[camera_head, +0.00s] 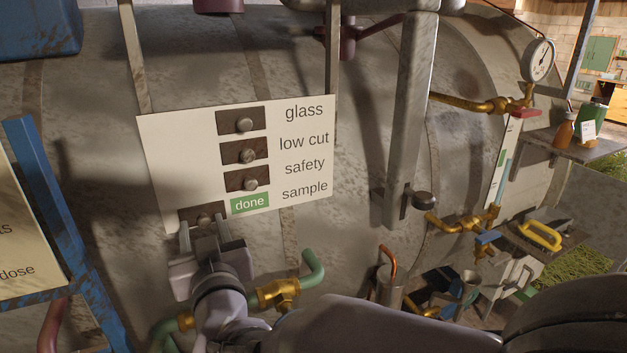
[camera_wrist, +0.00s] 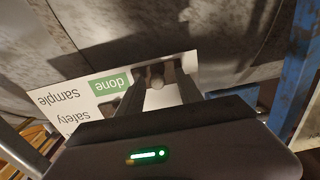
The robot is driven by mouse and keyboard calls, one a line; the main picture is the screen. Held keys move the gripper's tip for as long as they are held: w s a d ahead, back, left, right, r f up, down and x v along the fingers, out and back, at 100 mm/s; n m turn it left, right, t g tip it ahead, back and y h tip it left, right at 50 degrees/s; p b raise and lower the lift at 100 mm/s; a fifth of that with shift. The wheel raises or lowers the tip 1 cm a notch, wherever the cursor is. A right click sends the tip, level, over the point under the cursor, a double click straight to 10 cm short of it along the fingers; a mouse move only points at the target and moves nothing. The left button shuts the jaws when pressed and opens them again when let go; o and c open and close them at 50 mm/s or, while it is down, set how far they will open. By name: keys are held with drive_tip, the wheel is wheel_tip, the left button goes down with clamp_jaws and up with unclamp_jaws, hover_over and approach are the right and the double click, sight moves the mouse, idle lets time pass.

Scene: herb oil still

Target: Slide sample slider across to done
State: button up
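A white board (camera_head: 180,135) on the still carries rows marked glass, low cut, safety and sample. The sample slider (camera_head: 188,215), a dark brown plate with a round knob, sits at the board's lower left, left of the other sliders. A green "done" label (camera_head: 250,203) shows uncovered between it and the word sample; the label also shows in the wrist view (camera_wrist: 110,84). My gripper (camera_head: 203,221) is at the sample slider, its fingers apart on either side of the knob (camera_wrist: 157,77). Gaps show beside the knob in the wrist view. The fingers partly hide the plate.
The glass slider (camera_head: 241,121), low cut slider (camera_head: 246,151) and safety slider (camera_head: 248,180) sit in a column above the label. A blue frame (camera_head: 50,200) is at left, a metal post (camera_head: 408,120) at right.

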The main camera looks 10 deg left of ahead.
drive_tip(key=b+v, duration=0.6)
drive_tip(key=v, duration=1.1)
drive_tip(key=shift+s, duration=0.25)
drive_tip(key=w+d+f+m+g+h, duration=0.1)
drive_tip(key=d+f+m+g+h, duration=0.15)
drive_tip(key=d+f, duration=0.4)
drive_tip(key=w+d+f+m+g+h, duration=0.2)
drive_tip(key=d+f+m+g, duration=0.1)
drive_tip(key=d, duration=0.6)
drive_tip(key=s+d+f+m+g+h, duration=0.3)
drive_tip(key=s+d+f+m+g, duration=0.1)
drive_tip(key=d, duration=0.6)
drive_tip(key=s+f+m, duration=0.1)
drive_tip(key=s+f, duration=0.1)
drive_tip(key=s, duration=0.1)
drive_tip(key=shift+s+d+f, duration=0.15)
drive_tip(key=shift+s+f, duration=0.05)
drive_tip(key=shift+s, duration=0.05)
